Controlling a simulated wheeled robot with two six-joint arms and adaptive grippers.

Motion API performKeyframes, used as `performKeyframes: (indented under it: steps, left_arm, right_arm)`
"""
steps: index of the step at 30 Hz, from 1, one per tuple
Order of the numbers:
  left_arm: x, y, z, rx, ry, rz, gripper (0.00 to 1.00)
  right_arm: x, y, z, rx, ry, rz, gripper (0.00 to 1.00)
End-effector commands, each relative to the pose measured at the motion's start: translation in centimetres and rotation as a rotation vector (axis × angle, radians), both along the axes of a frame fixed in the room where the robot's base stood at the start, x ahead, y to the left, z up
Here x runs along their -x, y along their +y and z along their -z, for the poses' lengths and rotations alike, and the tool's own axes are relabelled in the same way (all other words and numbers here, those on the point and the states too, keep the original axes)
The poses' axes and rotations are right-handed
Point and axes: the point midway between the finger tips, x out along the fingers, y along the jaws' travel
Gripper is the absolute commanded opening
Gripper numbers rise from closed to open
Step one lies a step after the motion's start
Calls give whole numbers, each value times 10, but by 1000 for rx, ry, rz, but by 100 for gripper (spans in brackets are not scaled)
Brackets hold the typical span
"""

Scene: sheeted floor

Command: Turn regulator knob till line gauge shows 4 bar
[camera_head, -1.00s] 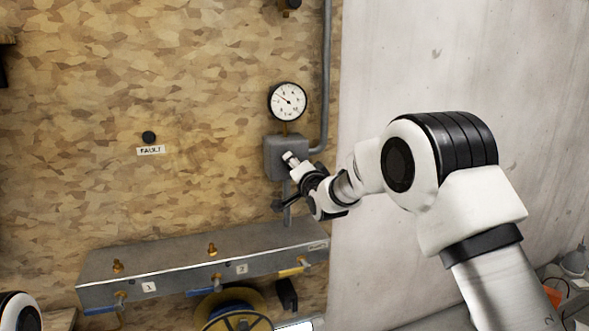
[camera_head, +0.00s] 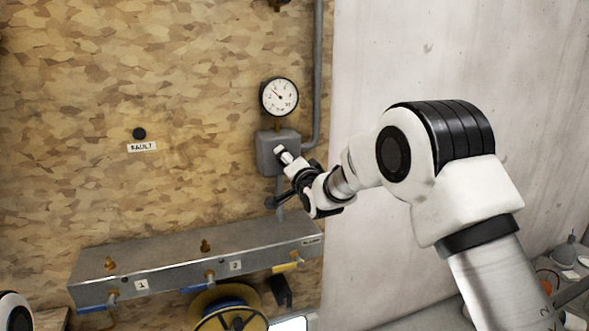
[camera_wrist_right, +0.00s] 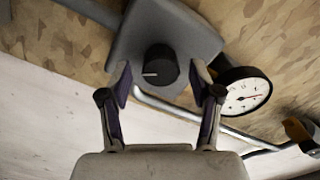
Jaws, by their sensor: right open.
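The line gauge (camera_head: 279,97) is a white round dial with a red needle, mounted above the grey regulator box (camera_head: 266,152) on the wall. In the head view its needle points to the upper left; the numbers are too small to read. The gauge also shows in the right wrist view (camera_wrist_right: 246,92). The black regulator knob (camera_wrist_right: 160,65) has a white mark pointing left in the wrist view. My right gripper (camera_wrist_right: 163,82) is open, its fingers on either side of the knob and slightly short of it, with no clear contact. In the head view the right gripper (camera_head: 283,155) hides the knob.
A grey manifold (camera_head: 150,275) with brass fittings and blue and yellow handles runs below the regulator. A grey pipe (camera_head: 317,70) rises beside the gauge. A black button with a FAULT label (camera_head: 142,147) is on the wall to the left. A yellow reel (camera_head: 200,305) sits below.

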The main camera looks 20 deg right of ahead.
Motion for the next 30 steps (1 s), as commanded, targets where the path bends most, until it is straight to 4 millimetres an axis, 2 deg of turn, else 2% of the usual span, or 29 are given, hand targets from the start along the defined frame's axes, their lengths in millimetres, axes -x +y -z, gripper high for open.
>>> performKeyframes:
  steps: [9, 13, 17, 28, 30]
  left_arm:
    - [0, 0, 0, 0, 0, 0, 0]
    - [0, 0, 0, 0, 0, 0, 0]
    - [0, 0, 0, 0, 0, 0, 0]
    - [0, 0, 0, 0, 0, 0, 0]
    - [0, 0, 0, 0, 0, 0, 0]
  right_arm:
    - [78, -3, -1, -1, 2, 1, 64]
    - [100, -4, 0, -1, 1, 1, 64]
    - [109, -4, 0, -1, 0, 0, 64]
    - [109, -4, 0, -1, 0, 0, 64]
    - [108, -4, 7, -1, 10, 1, 64]
